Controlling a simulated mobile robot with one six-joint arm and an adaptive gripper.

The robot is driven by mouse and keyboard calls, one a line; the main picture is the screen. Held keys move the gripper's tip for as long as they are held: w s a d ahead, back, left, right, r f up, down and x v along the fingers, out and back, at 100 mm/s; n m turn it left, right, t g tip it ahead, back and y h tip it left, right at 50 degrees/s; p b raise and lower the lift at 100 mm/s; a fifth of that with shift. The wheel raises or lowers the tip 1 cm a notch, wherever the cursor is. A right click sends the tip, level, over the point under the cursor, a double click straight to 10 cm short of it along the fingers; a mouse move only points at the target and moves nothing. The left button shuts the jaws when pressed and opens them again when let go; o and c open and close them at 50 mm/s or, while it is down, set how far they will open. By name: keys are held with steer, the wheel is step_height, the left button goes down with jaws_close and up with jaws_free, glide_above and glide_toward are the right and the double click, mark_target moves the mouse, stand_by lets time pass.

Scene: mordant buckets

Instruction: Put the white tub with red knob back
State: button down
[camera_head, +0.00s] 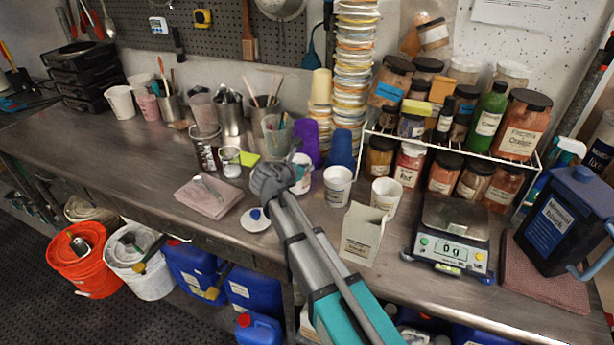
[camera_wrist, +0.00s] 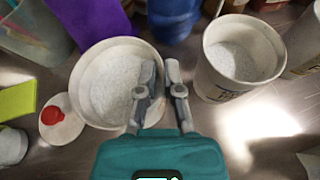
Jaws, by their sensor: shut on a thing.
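A round white tub (camera_wrist: 108,80) holding white powder shows open-topped in the wrist view. A white lid with a red knob (camera_wrist: 57,119) lies beside it, to its left. My gripper (camera_wrist: 160,72) is shut on the tub's right wall, one finger inside the rim and one outside. In the head view my gripper (camera_head: 285,170) largely covers the tub (camera_head: 303,174), and I cannot make out the red knob there. From these views I cannot tell whether the tub is lifted off the bench.
A white paper cup (camera_wrist: 238,60) of powder stands close right of my gripper. A blue-knobbed white lid (camera_head: 255,219) and a folded pink cloth (camera_head: 209,196) lie left on the bench. A purple cup (camera_head: 307,140) and a blue cup (camera_head: 341,148) stand behind. A scale (camera_head: 450,240) is right.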

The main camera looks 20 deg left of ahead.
steer(key=shift+f+b, duration=0.4)
steer(key=shift+f, duration=0.3)
steer(key=c, duration=0.8)
jaws_free()
steer(key=shift+r, duration=0.1)
steer(key=p+v, duration=0.4)
steer(key=v, duration=0.8)
steer(key=shift+p, duration=0.4)
